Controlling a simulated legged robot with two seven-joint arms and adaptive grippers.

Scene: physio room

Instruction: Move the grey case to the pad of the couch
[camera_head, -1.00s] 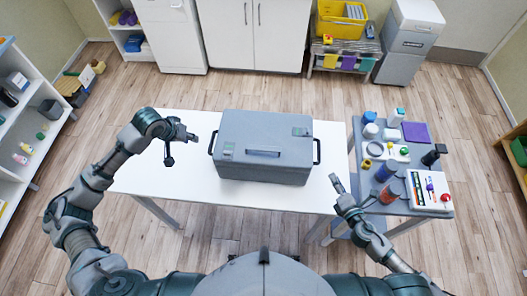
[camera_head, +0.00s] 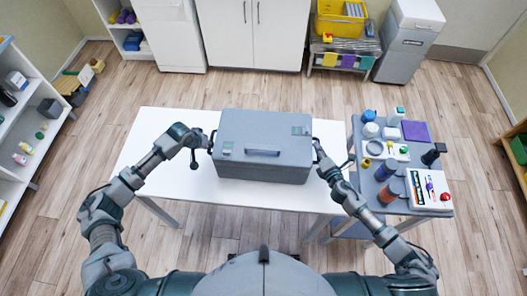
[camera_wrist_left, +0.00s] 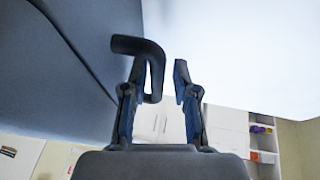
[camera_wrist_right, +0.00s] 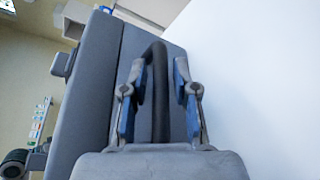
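The grey case (camera_head: 264,147) lies closed on the white table (camera_head: 160,180), with a dark handle on each end. My left gripper (camera_head: 207,142) is at the case's left end. In the left wrist view that gripper (camera_wrist_left: 160,75) is open, with the bent left handle (camera_wrist_left: 148,47) between its fingers, nearer one finger. My right gripper (camera_head: 319,158) is at the case's right end. In the right wrist view it (camera_wrist_right: 158,85) is open, with the right handle (camera_wrist_right: 159,110) between its fingers and gaps beside it. I see no couch pad.
A grey trolley (camera_head: 375,205) with bottles, jars and a white tray stands close at the right of the table, near my right arm. White cabinets (camera_head: 252,30) and a yellow crate (camera_head: 340,22) are at the back. Shelves (camera_head: 25,130) stand at the left.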

